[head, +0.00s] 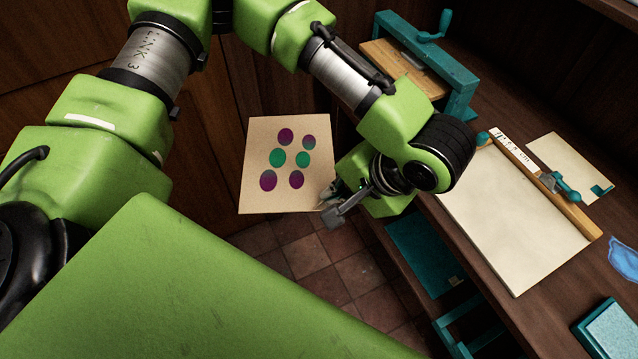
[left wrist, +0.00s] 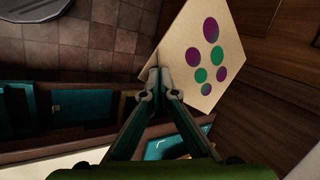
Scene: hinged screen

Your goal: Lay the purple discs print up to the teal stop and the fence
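The purple discs print (head: 290,195) is a cream sheet with purple and teal discs. It hangs in the air over the floor, left of the workbench. My left gripper (head: 334,207) is shut on its lower right corner; the left wrist view also shows the fingers (left wrist: 160,75) closed at the corner of the print (left wrist: 190,90). The fence (head: 540,178) is a wooden bar with a white scale, lying across the bench. A teal stop-like piece with a knob (head: 562,187) sits on it. My right gripper is not in view.
A cream board (head: 510,225) lies before the fence, largely bare. A smaller cream sheet (head: 570,165) with a teal corner piece is behind it. A teal press-like frame (head: 455,85) stands at the bench's far end. A teal pad (head: 610,330) and blue cloth (head: 624,257) lie nearer.

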